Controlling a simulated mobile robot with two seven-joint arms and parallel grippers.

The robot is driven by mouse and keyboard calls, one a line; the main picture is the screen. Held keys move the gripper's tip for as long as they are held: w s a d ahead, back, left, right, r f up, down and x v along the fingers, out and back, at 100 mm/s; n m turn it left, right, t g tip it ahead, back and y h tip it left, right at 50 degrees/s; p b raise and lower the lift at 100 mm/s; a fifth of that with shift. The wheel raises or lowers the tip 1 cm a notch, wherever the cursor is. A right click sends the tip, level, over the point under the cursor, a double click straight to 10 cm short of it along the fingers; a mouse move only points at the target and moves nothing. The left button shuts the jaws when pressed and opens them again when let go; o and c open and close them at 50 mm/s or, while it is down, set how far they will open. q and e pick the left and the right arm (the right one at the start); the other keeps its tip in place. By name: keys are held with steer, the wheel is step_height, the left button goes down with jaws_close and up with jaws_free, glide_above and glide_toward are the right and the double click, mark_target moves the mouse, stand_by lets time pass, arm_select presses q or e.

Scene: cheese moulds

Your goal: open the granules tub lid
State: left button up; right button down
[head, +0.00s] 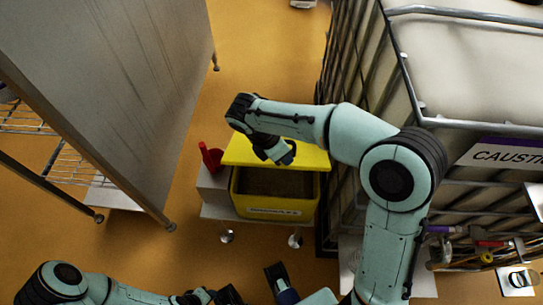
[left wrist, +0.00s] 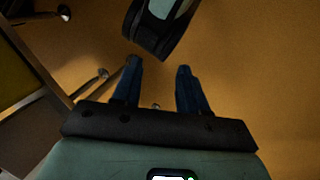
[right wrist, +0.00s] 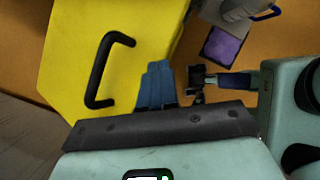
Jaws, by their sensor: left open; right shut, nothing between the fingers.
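The yellow granules tub (head: 275,209) stands on the low platform, with brown granules (head: 275,183) showing through its open top. Its yellow lid (head: 308,157) stands raised at the tub's far side, and its near edge is clear of the opening. In the right wrist view the lid (right wrist: 75,45) fills the left, with a black arched handle (right wrist: 103,70). My right gripper (head: 284,156) is over the lid; in the right wrist view its shut, empty fingers (right wrist: 157,72) are beside the handle, apart from it. My left gripper (left wrist: 159,68) is open and empty, low over the floor.
A red scoop-like item (head: 211,157) stands on a grey box left of the tub. A large caged white tank (head: 470,60) stands close on the right. A grey metal panel (head: 110,80) and wire rack (head: 50,155) are on the left. Floor between is open.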

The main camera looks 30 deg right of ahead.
arm_select(q)
steer(key=w+a+f+t+y+b, duration=0.1)
steer(key=w+a+f+t+b, duration=0.15)
steer(key=w+f+b, duration=0.65)
arm_select(e)
steer(key=s+a+n+t+h, duration=0.3)
steer(key=a+n+t, duration=0.3)
steer(key=n+t, duration=0.6)
steer(key=shift+m+t+y, duration=0.3)
steer(key=shift+m+t, duration=0.1)
steer(key=shift+t, duration=0.3)
steer(key=b+x, duration=0.1)
steer(key=x, duration=0.2)
steer(key=b+x, duration=0.1)
steer(key=x, duration=0.2)
steer(key=b+x, duration=0.1)
steer(key=x, duration=0.3)
steer(key=shift+r, duration=0.25)
arm_select(q)
steer(key=s+a+f+n+g, duration=0.1)
steer(key=s+f+g, duration=0.1)
steer(key=s+f, duration=0.5)
steer(key=shift+a, duration=0.3)
steer(key=shift+w+r, duration=0.25)
steer(key=shift+r, duration=0.05)
arm_select(e)
steer(key=shift+w+d+r, duration=0.1)
